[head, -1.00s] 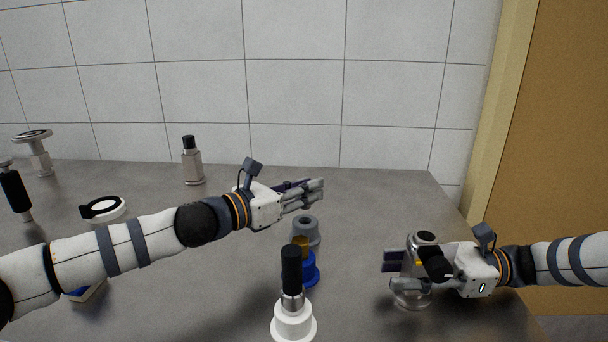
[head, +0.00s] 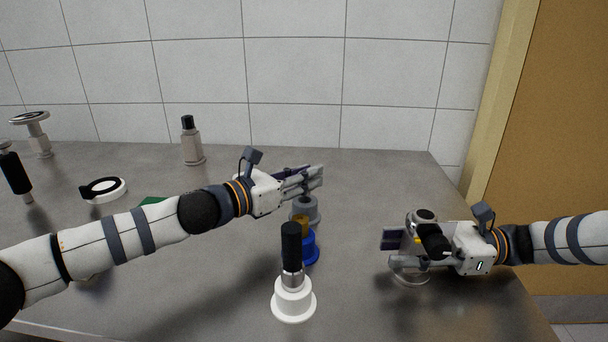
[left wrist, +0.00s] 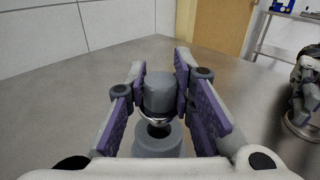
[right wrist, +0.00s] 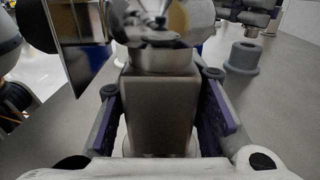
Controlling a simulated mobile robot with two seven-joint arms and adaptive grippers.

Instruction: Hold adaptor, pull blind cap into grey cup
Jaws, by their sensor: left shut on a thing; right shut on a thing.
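My left gripper (head: 308,180) is shut on the blind cap (left wrist: 160,92), a grey cylinder with a shiny metal ring at its lower end. The cap is held upright just above the grey cup (left wrist: 158,143), whose dark hole shows below the ring. The grey cup also shows in the right wrist view (right wrist: 243,57), with a small gap below the cap. My right gripper (head: 392,250) is shut around the adaptor (right wrist: 158,110), a square-sided metal body with a round neck. In the head view the gripper partly hides it; its round base appears to rest on the table.
A blue cup (head: 311,250) and a white cup (head: 293,303) with a black-handled piece (head: 291,245) stand in front of the grey cup. A metal bottle (head: 192,147) and a white ring (head: 103,189) are at the back left.

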